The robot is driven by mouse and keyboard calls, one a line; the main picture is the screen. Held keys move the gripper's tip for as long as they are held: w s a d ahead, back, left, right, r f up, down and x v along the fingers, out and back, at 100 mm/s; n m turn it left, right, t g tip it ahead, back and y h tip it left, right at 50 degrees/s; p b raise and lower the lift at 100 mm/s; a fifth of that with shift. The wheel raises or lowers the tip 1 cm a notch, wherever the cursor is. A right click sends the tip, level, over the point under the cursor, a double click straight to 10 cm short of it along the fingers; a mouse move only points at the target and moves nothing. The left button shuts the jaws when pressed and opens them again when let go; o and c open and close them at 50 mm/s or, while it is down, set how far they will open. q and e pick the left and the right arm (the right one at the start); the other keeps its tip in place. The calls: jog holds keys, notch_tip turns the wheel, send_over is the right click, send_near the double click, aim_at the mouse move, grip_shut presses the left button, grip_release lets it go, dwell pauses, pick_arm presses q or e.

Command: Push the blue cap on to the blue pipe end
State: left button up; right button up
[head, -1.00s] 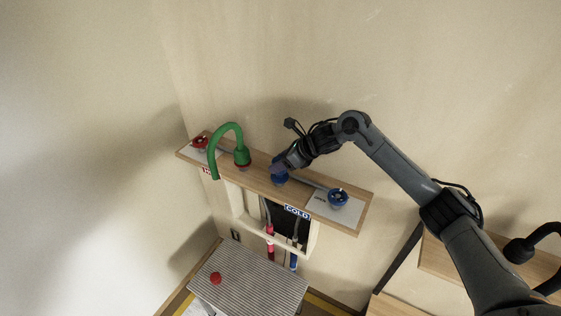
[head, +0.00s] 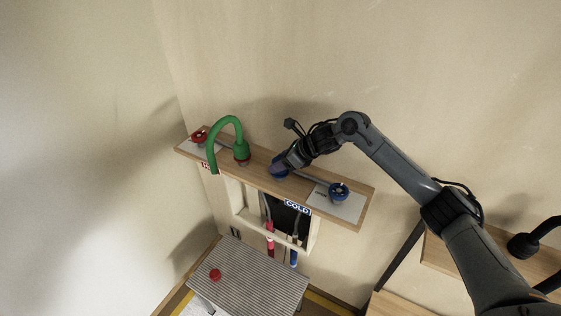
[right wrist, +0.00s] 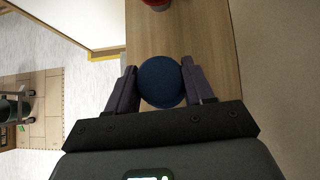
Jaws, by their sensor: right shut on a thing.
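The blue cap (head: 278,166) is at the middle of the wooden shelf; in the right wrist view it is a round blue disc (right wrist: 161,82) between two fingers. My right gripper (head: 286,162) is shut on its sides; its fingers also show in the right wrist view (right wrist: 160,84). Whatever is beneath the cap is hidden, so I cannot tell whether it touches or sits on the blue pipe end. A thin pipe (head: 309,179) runs from near the cap to a blue valve handle (head: 339,191). My left gripper is not in view.
A green curved spout (head: 227,122) and a red valve handle (head: 198,136) stand on the shelf (head: 262,181) left of the cap. A wall opening with red and blue pipes (head: 293,258) is below. A ridged grey box (head: 250,279) carries a red knob (head: 214,274).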

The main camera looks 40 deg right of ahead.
jog(key=shift+f, duration=0.15)
jog(key=o, duration=1.1)
jog(key=shift+s+d+r, duration=0.2)
jog(key=shift+s+r, duration=0.15)
jog(key=shift+r, duration=0.05)
jog(key=b+v, duration=0.1)
jog(key=v, duration=0.8)
jog(key=shift+s+r+b, duration=0.2)
jog(key=shift+r+b, duration=0.05)
jog(key=shift+b, duration=0.1)
